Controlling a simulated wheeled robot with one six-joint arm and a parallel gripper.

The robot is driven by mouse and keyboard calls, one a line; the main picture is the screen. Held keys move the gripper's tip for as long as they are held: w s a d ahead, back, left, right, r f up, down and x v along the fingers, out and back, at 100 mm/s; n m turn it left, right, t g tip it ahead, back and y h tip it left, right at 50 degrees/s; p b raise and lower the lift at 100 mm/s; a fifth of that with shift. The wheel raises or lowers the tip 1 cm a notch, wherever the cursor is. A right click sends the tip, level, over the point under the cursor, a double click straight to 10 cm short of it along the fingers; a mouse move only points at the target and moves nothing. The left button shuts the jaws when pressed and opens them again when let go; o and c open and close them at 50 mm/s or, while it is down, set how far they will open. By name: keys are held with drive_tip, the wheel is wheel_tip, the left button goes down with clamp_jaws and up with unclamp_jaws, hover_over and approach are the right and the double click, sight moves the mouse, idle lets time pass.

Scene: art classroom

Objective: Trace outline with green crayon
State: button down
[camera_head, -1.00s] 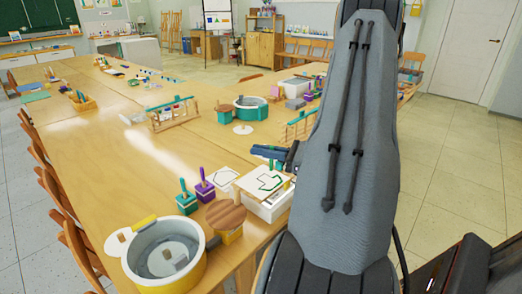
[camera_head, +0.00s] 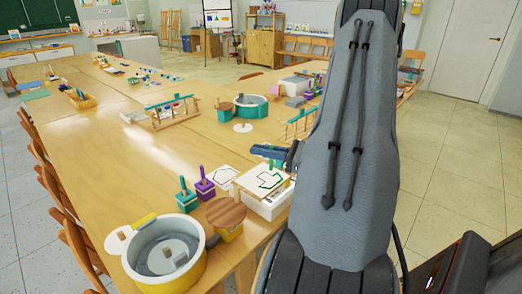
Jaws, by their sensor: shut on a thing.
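A white sheet with a dark green-black angular outline (camera_head: 262,182) lies on top of a white box (camera_head: 268,208) at the table's right edge. My gripper (camera_head: 281,164) is just above the far right part of the sheet, partly hidden by my arm. It is shut on the green crayon, which is too small and covered to make out clearly. I cannot tell whether the crayon tip touches the paper. A second sheet with an outline (camera_head: 221,175) lies flat on the table, left of the box.
A yellow and white round tub (camera_head: 198,272), a round wooden-topped stand (camera_head: 226,212), and teal (camera_head: 187,201) and purple (camera_head: 205,188) handled blocks stand close left of the box. A teal tub (camera_head: 251,107) and crayon racks are farther back.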

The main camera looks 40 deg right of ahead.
drive_tip(key=shift+f+b, duration=0.6)
drive_tip(key=shift+f, duration=0.55)
drive_tip(key=shift+r, duration=0.1)
idle(0.3)
drive_tip(key=shift+w+a, duration=0.15)
drive_tip(key=shift+w, duration=1.15)
idle(1.4)
drive_tip(key=shift+w+a, duration=0.15)
drive_tip(key=shift+w, duration=0.05)
drive_tip(key=shift+s+a+p, duration=0.2)
drive_tip(key=shift+a+p, duration=0.7)
drive_tip(key=shift+a, duration=0.8)
idle(1.8)
